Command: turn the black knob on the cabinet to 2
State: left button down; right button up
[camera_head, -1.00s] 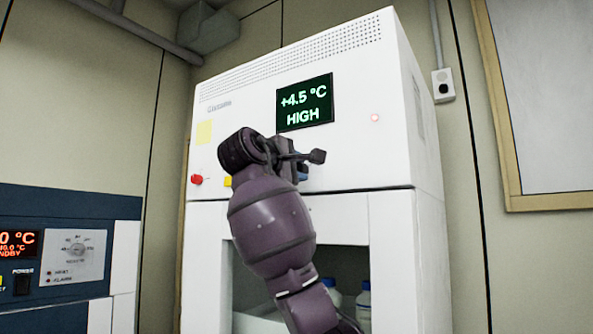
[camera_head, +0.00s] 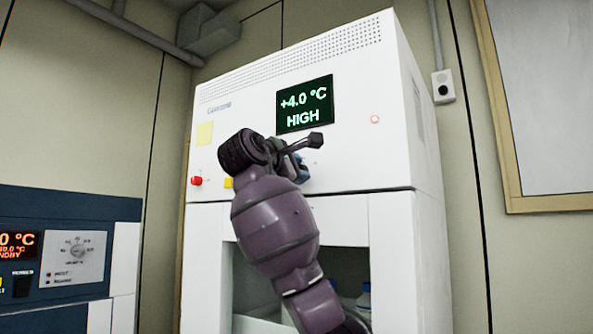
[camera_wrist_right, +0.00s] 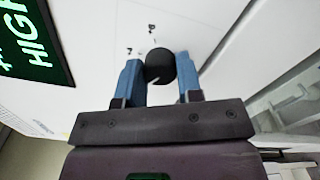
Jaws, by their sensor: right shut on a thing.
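The white cabinet (camera_head: 350,160) stands ahead, its dark display (camera_head: 305,104) reading +4.0 °C HIGH in green. In the right wrist view the black knob (camera_wrist_right: 160,66) sits on the white panel between the two blue fingers of my right gripper (camera_wrist_right: 160,75), which is shut on it. My left gripper is not in view.
A red knob (camera_head: 196,181) and a yellow one (camera_head: 229,183) are left of my wrist. A red lamp (camera_head: 375,119) glows at the right. Below is an open bay with bottles (camera_head: 364,300). A blue instrument (camera_head: 65,225) stands at the lower left.

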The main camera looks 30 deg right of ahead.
jog(key=shift+f, duration=0.1)
jog(key=o, duration=0.9)
jog(key=b+v, duration=0.2)
jog(key=v, duration=0.9)
jog(key=shift+d, duration=0.1)
